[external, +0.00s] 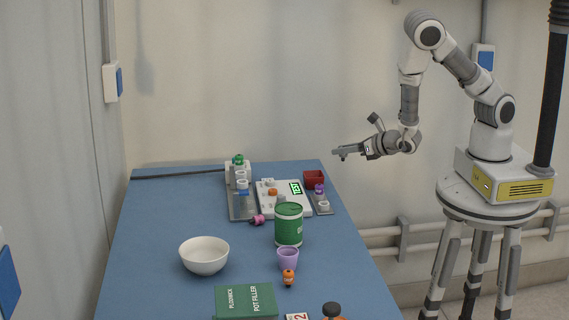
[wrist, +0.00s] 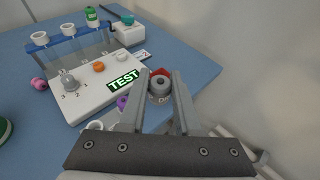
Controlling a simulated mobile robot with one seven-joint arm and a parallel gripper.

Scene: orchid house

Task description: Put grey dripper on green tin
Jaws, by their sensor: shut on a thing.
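The grey dripper (wrist: 160,92) is a small cylinder with a dark hole in its top and partly visible lettering. My gripper (wrist: 159,80) is shut on it, with one finger on each side. In the external view my gripper (external: 342,151) is in the air beyond the table's right far corner; the dripper is too small to make out clearly there. The green tin (external: 289,230) is a dark green cylinder with a lighter green top, standing upright mid-table, to the left of and nearer than my gripper. Only its edge shows at the left of the wrist view (wrist: 4,129).
A white test board (external: 268,205), a tube rack (external: 241,207) and a red box (external: 315,178) stand behind the tin. A purple cup (external: 288,258) and an orange figure (external: 288,278) stand in front. A white bowl (external: 204,255) is at left.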

